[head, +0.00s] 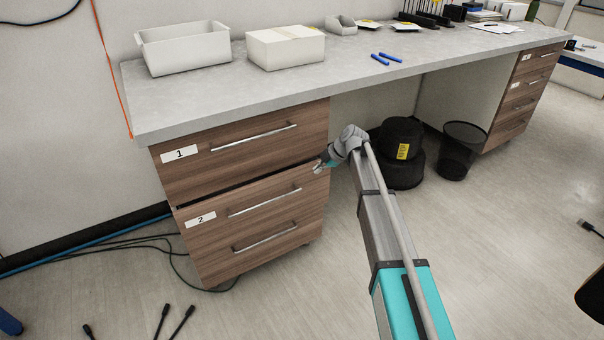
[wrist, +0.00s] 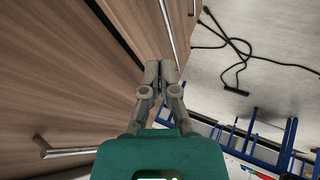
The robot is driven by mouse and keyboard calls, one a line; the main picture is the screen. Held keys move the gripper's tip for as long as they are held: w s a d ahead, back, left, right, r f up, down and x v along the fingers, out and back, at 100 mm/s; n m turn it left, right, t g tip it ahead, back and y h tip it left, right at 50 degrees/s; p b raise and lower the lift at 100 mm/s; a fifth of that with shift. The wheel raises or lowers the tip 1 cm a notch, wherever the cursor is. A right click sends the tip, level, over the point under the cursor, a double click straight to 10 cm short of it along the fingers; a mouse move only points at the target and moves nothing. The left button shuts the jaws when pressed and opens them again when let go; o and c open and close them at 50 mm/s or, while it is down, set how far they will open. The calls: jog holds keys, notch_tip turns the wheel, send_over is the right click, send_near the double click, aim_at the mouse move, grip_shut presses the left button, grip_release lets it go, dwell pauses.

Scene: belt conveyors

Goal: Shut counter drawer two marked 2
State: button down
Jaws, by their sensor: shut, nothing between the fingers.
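Counter drawer two (head: 310,187), wood-grain with a bar handle (head: 264,202) and a white label 2 (head: 200,219), stands slightly out, with a dark gap along its top edge. My gripper (head: 318,168) is at the right end of its top edge. In the wrist view my gripper (wrist: 162,70) has its fingertips together, empty, at the front of drawer two (wrist: 135,25); whether they touch it I cannot tell. A bar handle (wrist: 168,25) shows just beyond the fingertips.
Drawer one (head: 230,165), directly above, looks flush. Another bar handle (head: 264,238) sits low on the same unit. A black bin (head: 460,150) and a dark round object (head: 402,170) stand under the counter (head: 330,75). Cables lie on the floor; the floor in front is mostly clear.

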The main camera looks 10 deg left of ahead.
aim_at(215, 204)
jog(key=s+a+f+n+t+h+b, duration=0.3)
jog(key=s+a+f+t+h+b, duration=0.15)
jog(key=f+t+b, duration=0.55)
jog(key=s+a+n+t+y+b, duration=0.1)
jog(key=s+a+n+y+b, duration=0.4)
jog(key=s, duration=0.6)
jog(key=s+a+n+t+y+b, duration=0.1)
jog(key=s+a+n+y+b, duration=0.4)
jog(key=s+a+n+b, duration=0.4)
jog(key=s+a+n, duration=0.2)
jog(key=s+a, duration=0.1)
jog(key=shift+s+r, duration=0.2)
jog(key=shift+s, duration=0.1)
jog(key=shift+w, duration=0.1)
jog(key=x, duration=1.4)
jog(key=shift+f, duration=0.1)
